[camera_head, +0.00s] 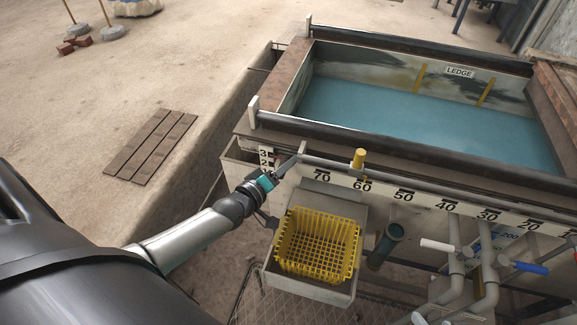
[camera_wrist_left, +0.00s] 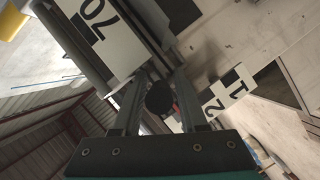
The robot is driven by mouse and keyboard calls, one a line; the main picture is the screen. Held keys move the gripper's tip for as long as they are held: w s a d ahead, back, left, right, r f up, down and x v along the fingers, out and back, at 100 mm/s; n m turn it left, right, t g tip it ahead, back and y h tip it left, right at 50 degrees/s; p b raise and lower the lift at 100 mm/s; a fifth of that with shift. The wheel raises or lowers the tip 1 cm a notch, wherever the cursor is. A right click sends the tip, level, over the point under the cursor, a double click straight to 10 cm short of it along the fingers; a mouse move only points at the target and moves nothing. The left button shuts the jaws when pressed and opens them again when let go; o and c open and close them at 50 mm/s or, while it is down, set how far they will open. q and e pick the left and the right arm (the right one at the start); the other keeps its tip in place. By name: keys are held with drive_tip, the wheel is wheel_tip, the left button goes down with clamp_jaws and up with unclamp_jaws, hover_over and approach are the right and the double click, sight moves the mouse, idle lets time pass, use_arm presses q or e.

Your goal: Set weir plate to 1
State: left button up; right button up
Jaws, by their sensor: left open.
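A small white scale plate marked 3, 2 and lower down partly covered (camera_head: 265,156) is on the near left end of the tank. In the left wrist view the scale shows 1 and 2 (camera_wrist_left: 228,97). My left gripper (camera_head: 287,165) is just right of this scale. In the left wrist view its fingers (camera_wrist_left: 160,105) are apart, with a dark round knob (camera_wrist_left: 160,97) between them. A bit of red shows beside the knob. I cannot tell whether the fingers touch the knob. The weir plate itself and its exact setting cannot be made out. My right gripper is not in view.
The tank of blue water (camera_head: 420,115) lies behind. A rail with a number scale (camera_head: 405,195) and a yellow slider (camera_head: 359,158) runs right. A yellow basket (camera_head: 318,243) sits below. Valves with white (camera_head: 437,245) and blue (camera_head: 531,268) handles are at right.

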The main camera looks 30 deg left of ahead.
use_arm(q)
drive_tip(key=shift+w+f, duration=0.1)
drive_tip(key=shift+w, duration=0.3)
drive_tip(key=shift+c, duration=0.2)
clamp_jaws()
idle(1.2)
